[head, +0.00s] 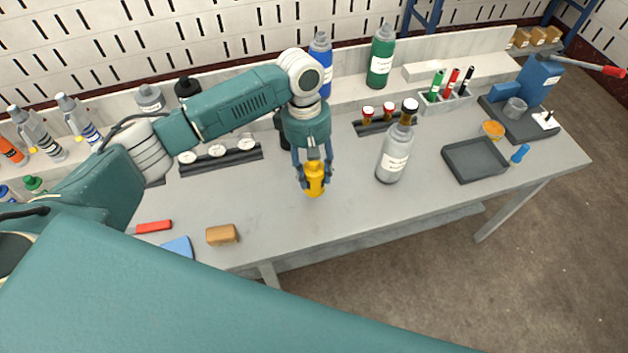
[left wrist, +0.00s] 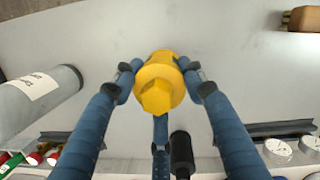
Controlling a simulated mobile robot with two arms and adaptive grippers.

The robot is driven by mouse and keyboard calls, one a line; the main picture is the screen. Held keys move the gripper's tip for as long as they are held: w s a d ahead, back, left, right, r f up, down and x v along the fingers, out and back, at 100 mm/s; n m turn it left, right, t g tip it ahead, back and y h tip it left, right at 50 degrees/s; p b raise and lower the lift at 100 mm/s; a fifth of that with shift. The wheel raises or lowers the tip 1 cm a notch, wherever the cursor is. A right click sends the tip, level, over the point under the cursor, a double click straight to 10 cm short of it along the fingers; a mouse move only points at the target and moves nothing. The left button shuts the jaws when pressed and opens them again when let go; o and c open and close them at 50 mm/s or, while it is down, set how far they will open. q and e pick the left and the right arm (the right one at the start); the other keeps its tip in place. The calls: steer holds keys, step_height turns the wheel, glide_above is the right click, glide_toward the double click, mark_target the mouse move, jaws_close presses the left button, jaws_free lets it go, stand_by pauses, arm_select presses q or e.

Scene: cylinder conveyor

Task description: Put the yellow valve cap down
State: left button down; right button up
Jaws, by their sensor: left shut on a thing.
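The yellow valve cap (head: 314,182) is at the middle of the grey workbench in the head view. My left gripper (head: 314,172) points down from above with its fingers closed around the cap. In the left wrist view the cap (left wrist: 158,84) sits between the blue fingertips of my left gripper (left wrist: 160,80), its hexagonal end toward the camera. The cap is at or just above the bench top; I cannot tell whether it touches. My right gripper is not in view.
A grey gas cylinder (head: 394,155) stands to the right of the cap. A dark tray (head: 475,160) is farther right. A brown block (head: 222,235) lies near the front edge at left.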

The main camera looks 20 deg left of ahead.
mark_target(314, 183)
arm_select(q)
steer(key=shift+f, duration=2.5)
steer(key=c, duration=1)
jaws_free()
steer(key=shift+f, duration=0.15)
steer(key=r, duration=0.4)
steer(key=a+r+b, duration=0.1)
steer(key=r, duration=0.3)
steer(key=w+r, duration=0.1)
steer(key=r, duration=0.3)
steer(key=shift+w+a+r, duration=0.1)
steer(key=shift+a, duration=0.15)
